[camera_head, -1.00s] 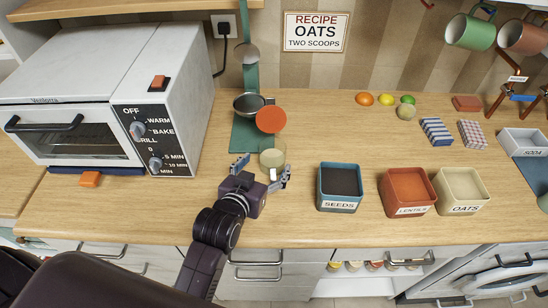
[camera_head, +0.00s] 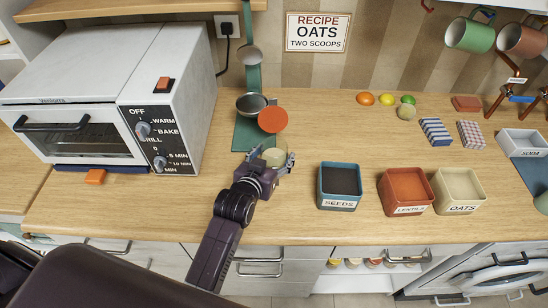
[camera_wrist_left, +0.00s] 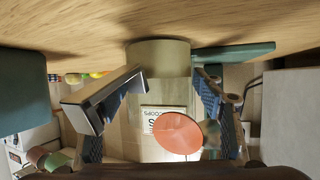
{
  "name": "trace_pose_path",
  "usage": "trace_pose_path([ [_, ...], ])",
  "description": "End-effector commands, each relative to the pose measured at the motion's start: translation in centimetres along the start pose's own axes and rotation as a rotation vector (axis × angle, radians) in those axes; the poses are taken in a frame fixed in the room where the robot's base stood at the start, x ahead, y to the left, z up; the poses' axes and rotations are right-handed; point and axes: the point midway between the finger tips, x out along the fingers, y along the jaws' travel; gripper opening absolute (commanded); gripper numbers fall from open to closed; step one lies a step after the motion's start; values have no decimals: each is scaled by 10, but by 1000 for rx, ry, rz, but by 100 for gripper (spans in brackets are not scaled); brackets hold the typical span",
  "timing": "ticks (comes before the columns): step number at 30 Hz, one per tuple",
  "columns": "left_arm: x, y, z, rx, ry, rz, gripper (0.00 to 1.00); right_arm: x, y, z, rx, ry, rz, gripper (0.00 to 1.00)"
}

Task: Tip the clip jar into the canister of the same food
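The clip jar (camera_head: 274,152) is a clear jar with pale contents and a raised round orange lid (camera_head: 272,120). It stands upright on the counter, left of the canisters. My left gripper (camera_head: 272,160) is open, with one finger on each side of the jar. The left wrist view shows the jar (camera_wrist_left: 160,58) between the fingertips, with no clear grip on it. The canisters stand to the right: blue SEEDS (camera_head: 323,196), orange LENTILS (camera_head: 390,201) and cream OATS (camera_head: 444,198). The jar's label cannot be read. My right gripper is out of view.
A scale-like green stand with a metal bowl (camera_head: 251,104) is close behind the jar. A toaster oven (camera_head: 80,115) is at left. A recipe sign (camera_head: 318,32) reads OATS, two scoops. Counter between jar and SEEDS is clear.

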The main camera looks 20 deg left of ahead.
Motion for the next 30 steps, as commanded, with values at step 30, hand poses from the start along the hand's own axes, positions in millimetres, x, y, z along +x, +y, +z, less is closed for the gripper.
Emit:
trace_pose_path([
  [30,-15,0,-42,0,12,0,16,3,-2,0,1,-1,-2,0],
])
